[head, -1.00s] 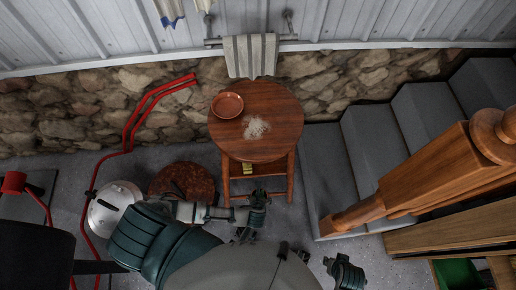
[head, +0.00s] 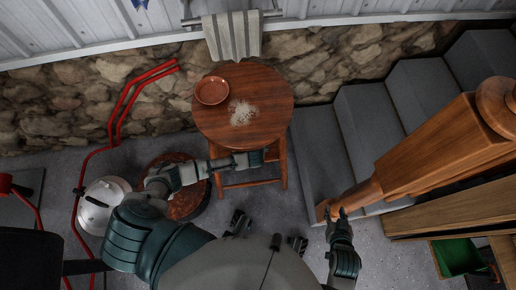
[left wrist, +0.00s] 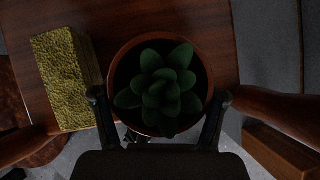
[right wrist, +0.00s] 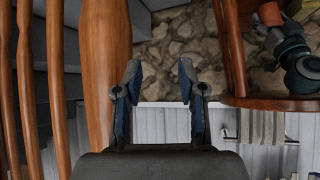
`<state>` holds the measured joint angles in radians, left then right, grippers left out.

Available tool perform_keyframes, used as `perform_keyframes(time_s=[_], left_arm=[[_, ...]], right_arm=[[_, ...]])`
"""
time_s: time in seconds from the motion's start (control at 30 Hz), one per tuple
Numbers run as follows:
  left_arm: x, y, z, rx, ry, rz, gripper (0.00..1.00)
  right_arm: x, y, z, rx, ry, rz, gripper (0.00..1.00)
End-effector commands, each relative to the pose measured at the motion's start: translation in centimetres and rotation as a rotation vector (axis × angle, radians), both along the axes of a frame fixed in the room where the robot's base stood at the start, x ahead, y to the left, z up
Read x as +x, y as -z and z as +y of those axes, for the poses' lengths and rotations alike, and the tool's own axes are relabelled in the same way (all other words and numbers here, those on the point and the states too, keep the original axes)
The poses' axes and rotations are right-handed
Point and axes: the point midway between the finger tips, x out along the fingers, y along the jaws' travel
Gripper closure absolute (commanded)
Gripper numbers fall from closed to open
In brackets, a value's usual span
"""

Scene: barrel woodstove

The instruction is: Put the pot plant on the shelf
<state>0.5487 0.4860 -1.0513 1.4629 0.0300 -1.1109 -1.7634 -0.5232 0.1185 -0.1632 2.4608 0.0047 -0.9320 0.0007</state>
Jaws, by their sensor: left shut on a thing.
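The pot plant (left wrist: 160,88), a green succulent in a round terracotta pot, sits between the two fingers of my left gripper (left wrist: 160,102) in the left wrist view. The fingers are shut on the pot. Below it lies a brown wooden shelf (left wrist: 30,22) of the stool; I cannot tell if the pot touches it. In the head view my left gripper (head: 256,158) reaches under the stool's round top (head: 270,95), which hides the plant. My right gripper (head: 335,213) is open and empty near the stair post; its parted fingers show in the right wrist view (right wrist: 158,72).
A yellow sponge-like block (left wrist: 66,78) lies on the shelf left of the pot. A brown dish (head: 212,91) and pale crumbs (head: 242,112) are on the stool top. Wooden banister (head: 430,155) and grey steps (head: 370,135) stand right; a silver pot (head: 103,205) stands left.

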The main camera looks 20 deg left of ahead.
Motion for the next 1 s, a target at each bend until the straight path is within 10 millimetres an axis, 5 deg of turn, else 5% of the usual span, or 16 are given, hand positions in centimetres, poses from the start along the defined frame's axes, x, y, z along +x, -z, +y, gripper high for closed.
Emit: perform_keyframes(time_s=[0.1,0.47,0.5,0.53,1.0], left_arm=[[-0.6,1.6,-0.1,-0.001,0.001,0.009,0.78],[-0.5,1.6,0.0,-0.001,0.001,0.006,0.78],[-0.6,1.6,0.0,-0.001,0.001,0.006,0.23],[-0.6,1.6,0.0,-0.001,0.001,0.006,0.18],[-0.9,0.7,-0.2,-0.003,0.002,0.004,0.18]], right_arm=[[1.2,-0.6,0.6,0.021,-0.003,-0.083,0.60],[1.5,-1.2,0.8,0.028,-0.005,-0.113,0.60],[1.6,-1.2,0.8,0.029,-0.005,-0.114,0.60],[1.6,-1.2,0.8,0.028,-0.005,-0.113,0.60],[0.8,-0.8,0.4,0.012,-0.001,-0.054,0.60]])
